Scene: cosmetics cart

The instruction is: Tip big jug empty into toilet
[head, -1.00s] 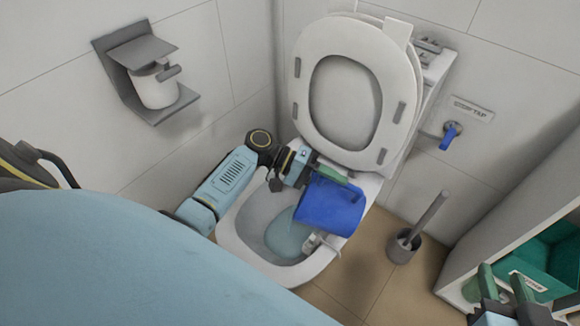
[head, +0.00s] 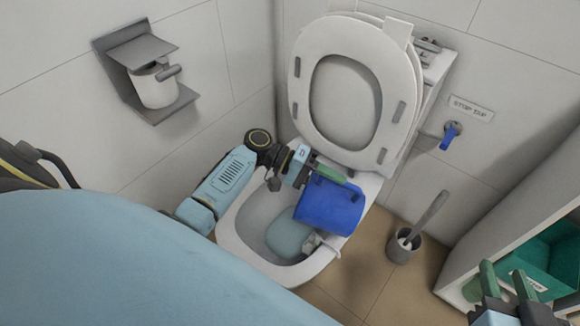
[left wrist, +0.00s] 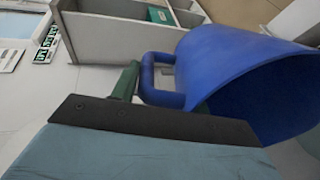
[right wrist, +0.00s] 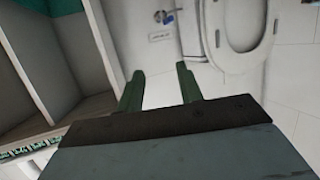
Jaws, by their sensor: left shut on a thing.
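A blue jug (head: 328,206) is tilted on its side over the toilet bowl (head: 228,235) in the head view. My left gripper (head: 338,174) is shut on its handle, which also shows in the left wrist view (left wrist: 152,78). The jug's open mouth (left wrist: 275,95) faces right in that view; its inside is dark and I cannot tell whether liquid is left. Bluish water (head: 289,236) lies in the bowl, with a whitish shape at the jug's lower edge. The toilet lid and seat (head: 352,95) are up. My right gripper (head: 505,272) is open and empty; it also shows in the right wrist view (right wrist: 160,85).
A toilet brush in its holder (head: 403,246) stands on the floor right of the toilet. A blue-handled tap (head: 449,133) is on the wall. A paper holder (head: 150,80) is on the left wall. A shelf cart with a teal bin (head: 550,255) stands at the right, near my right gripper.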

